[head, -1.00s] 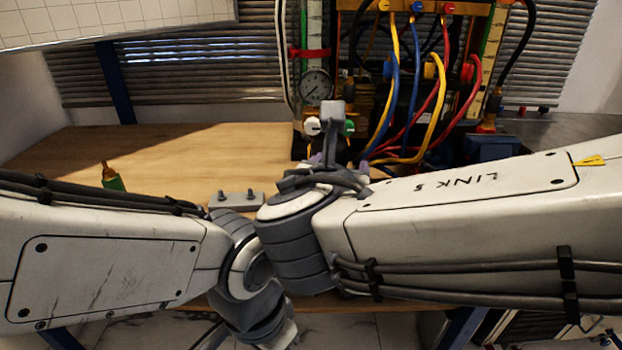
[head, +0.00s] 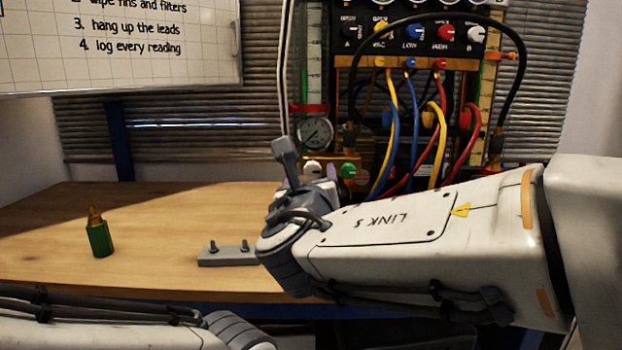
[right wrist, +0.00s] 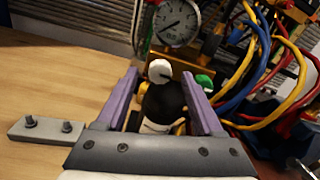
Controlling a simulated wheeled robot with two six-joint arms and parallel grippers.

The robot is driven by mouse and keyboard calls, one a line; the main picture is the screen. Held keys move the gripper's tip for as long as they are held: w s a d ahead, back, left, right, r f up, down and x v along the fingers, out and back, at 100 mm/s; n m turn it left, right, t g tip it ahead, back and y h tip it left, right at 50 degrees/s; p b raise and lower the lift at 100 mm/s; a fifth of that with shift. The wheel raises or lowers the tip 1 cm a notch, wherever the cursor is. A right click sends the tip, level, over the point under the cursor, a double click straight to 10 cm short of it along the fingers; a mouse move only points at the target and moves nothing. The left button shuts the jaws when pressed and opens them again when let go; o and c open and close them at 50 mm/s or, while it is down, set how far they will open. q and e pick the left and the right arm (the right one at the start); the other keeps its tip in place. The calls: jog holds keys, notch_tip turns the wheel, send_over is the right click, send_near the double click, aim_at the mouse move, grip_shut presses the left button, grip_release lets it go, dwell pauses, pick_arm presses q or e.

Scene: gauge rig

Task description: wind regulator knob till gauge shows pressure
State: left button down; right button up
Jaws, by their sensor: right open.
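The round white-faced gauge (head: 317,132) is on the rig; it also shows in the right wrist view (right wrist: 178,22). Its needle seems to point to the lower left; the reading is too small to tell. Below it are a white knob (head: 313,168) and a green knob (head: 348,170). In the right wrist view, my right gripper (right wrist: 162,83) is open. A black rounded part (right wrist: 163,101), perhaps the regulator knob, lies between its purple fingers, with gaps at the sides. The white knob (right wrist: 159,70) is just beyond it, the green knob (right wrist: 204,82) right of the fingers. My left gripper is out of view.
Yellow, blue and red hoses (head: 440,135) hang right of the gauge. A green bottle (head: 100,238) and a grey block with two studs (head: 229,254) are on the wooden bench (head: 150,215). The bench's left part is mostly clear.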

jog(key=shift+w, duration=0.65)
grip_shut()
jog(key=shift+f+m+b, duration=0.2)
jog(key=shift+m+b, duration=0.7)
jog(key=shift+b, duration=0.35)
jog(key=m+b, duration=1.1)
jog(key=b, duration=0.1)
jog(key=shift+d+f+m, duration=0.1)
jog(key=shift+m, duration=0.2)
jog(key=m+b, duration=0.8)
jog(key=m, duration=0.2)
jog(key=shift+m, duration=0.3)
